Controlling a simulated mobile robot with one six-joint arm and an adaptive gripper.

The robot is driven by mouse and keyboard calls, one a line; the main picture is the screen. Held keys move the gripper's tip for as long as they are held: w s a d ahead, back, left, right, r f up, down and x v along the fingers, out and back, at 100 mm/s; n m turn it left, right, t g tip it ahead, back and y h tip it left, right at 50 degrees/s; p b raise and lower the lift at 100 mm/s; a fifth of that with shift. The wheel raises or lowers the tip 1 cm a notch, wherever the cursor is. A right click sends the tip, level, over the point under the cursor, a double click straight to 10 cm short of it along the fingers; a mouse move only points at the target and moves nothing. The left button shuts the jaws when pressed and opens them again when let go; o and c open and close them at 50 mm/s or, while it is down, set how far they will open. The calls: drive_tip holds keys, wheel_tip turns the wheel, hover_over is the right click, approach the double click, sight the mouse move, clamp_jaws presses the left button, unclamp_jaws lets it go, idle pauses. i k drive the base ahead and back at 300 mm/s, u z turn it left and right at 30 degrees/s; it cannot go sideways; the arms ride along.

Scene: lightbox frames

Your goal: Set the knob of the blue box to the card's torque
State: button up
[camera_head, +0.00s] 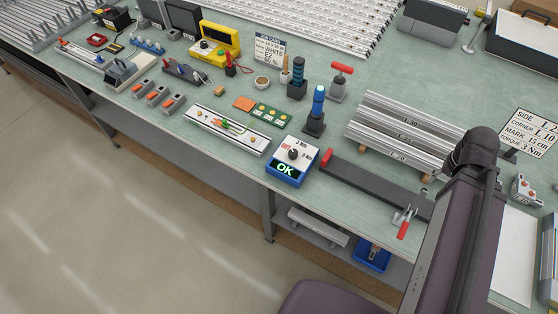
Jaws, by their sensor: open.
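The knob's exact pointing is too small to tell. The card (529,131) at the right reads side L 25, corner L 10, mark 15 cm, torque 3 Nm. My arm rises at the lower right; my gripper does not show.
Right of the box lies a long dark bar (375,187) with red-handled clamps. Behind it stand stacked aluminium profiles (405,130) and a blue-topped lamp post (317,105). Left of the box is a white wiring board (228,128). Another card (270,49) stands farther back.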

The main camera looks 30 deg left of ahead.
sight(293, 153)
drive_tip(key=u, duration=1.35)
drive_tip(key=k, duration=0.95)
drive_tip(key=i, duration=0.9)
